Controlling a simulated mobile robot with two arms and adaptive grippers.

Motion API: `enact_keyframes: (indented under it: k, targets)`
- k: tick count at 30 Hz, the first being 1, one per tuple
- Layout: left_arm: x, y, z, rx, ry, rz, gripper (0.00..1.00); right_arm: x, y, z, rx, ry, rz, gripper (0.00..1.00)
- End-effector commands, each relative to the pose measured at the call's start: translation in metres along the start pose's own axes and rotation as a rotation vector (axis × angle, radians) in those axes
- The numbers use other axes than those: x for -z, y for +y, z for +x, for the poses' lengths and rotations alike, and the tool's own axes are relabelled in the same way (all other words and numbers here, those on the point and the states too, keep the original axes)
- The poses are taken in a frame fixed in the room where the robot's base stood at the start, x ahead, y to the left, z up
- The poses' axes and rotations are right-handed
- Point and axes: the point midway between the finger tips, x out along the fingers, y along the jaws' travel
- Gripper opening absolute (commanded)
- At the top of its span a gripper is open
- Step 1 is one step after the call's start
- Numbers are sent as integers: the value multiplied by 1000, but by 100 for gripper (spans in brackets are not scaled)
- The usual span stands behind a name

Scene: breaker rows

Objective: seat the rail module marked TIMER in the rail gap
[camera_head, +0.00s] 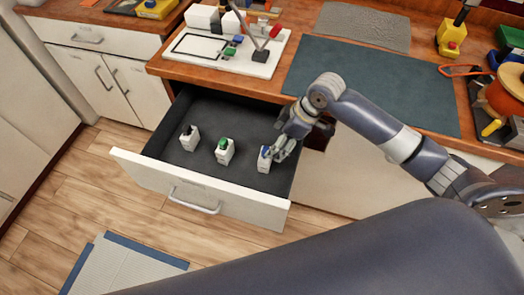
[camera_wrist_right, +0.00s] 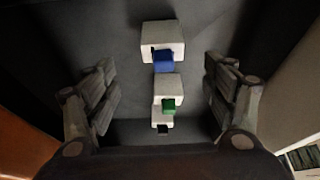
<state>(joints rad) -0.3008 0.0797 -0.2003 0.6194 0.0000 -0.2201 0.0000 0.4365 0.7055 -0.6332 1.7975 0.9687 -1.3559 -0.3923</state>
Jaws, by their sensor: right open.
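Three white rail modules stand apart in the open drawer (camera_head: 205,108): one with a black top part (camera_head: 189,138), one with green (camera_head: 224,152), one with blue (camera_head: 264,160). No marking is readable, so I cannot tell which is TIMER. My right gripper (camera_head: 279,148) is open and empty at the blue module, partly covering it. In the right wrist view, the blue module (camera_wrist_right: 162,35) is at the top, beyond my open fingers (camera_wrist_right: 160,82); the green (camera_wrist_right: 167,88) and black (camera_wrist_right: 162,126) ones are below it. The rail gap is not clear. My left gripper is not in view.
A white board (camera_head: 205,60) with white blocks, small green and blue parts and a red-tipped lever (camera_head: 262,54) lies on the counter above the drawer. The drawer's front panel (camera_head: 180,190) stands out over the floor. A dark mat (camera_head: 400,85) lies to the right.

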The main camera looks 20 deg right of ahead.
Motion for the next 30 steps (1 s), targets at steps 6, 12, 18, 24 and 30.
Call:
enact_keyframes:
  k: [6,12,18,24,30]
  targets:
    - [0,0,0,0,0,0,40,1,-1,34,3,1,2,77]
    - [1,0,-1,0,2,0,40,2,-1,49,2,0,2,77]
    - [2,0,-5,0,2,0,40,6,-1,76,4,0,3,77]
    - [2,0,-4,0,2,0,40,5,-1,95,1,0,1,77]
    - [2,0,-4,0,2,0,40,5,0,96,0,0,0,77]
